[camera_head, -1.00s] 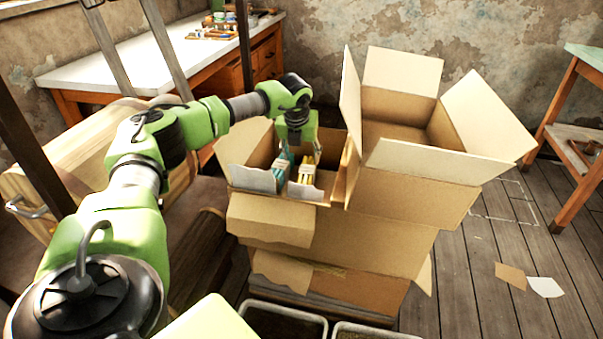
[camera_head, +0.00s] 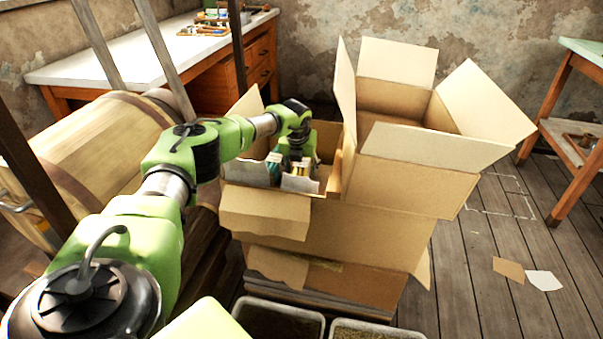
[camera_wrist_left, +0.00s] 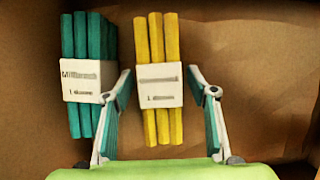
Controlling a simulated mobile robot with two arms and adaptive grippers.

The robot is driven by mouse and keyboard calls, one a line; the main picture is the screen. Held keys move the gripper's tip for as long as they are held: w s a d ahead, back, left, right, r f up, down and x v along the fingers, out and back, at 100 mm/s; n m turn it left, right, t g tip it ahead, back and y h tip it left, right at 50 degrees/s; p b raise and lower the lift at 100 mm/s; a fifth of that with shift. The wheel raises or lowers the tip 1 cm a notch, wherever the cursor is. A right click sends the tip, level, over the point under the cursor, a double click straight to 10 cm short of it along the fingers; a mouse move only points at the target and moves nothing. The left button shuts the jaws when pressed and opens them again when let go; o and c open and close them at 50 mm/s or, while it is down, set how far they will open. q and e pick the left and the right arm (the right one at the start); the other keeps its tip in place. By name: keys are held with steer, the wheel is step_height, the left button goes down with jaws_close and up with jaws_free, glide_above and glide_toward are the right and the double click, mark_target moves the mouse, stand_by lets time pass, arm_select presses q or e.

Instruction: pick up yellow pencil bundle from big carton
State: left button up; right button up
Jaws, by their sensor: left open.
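The yellow pencil bundle (camera_wrist_left: 163,125), wrapped in a white paper band, lies inside the big carton (camera_head: 340,228). In the left wrist view it is between the open fingers of my left gripper (camera_wrist_left: 158,77), with a gap visible on each side. The right finger is close to the band's right edge. A teal pencil bundle (camera_wrist_left: 82,45) with a similar band lies just left of it, close to the left finger. In the head view my left gripper (camera_head: 298,163) is down inside the carton and hides much of the yellow bundle. My right gripper is not in view.
Torn cardboard flaps (camera_head: 265,213) edge the front. A barrel (camera_head: 105,140) and a white-topped desk (camera_head: 130,55) are to the left. Grey bins (camera_head: 285,322) stand in front.

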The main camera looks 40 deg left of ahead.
arm_select(q)
steer(key=shift+w+f, duration=0.1)
steer(key=shift+f, duration=0.2)
steer(key=shift+a, duration=0.1)
steer(key=c, duration=1.3)
steer(key=shift+r, duration=0.1)
steer(key=shift+c, duration=0.2)
steer(key=shift+r, duration=0.1)
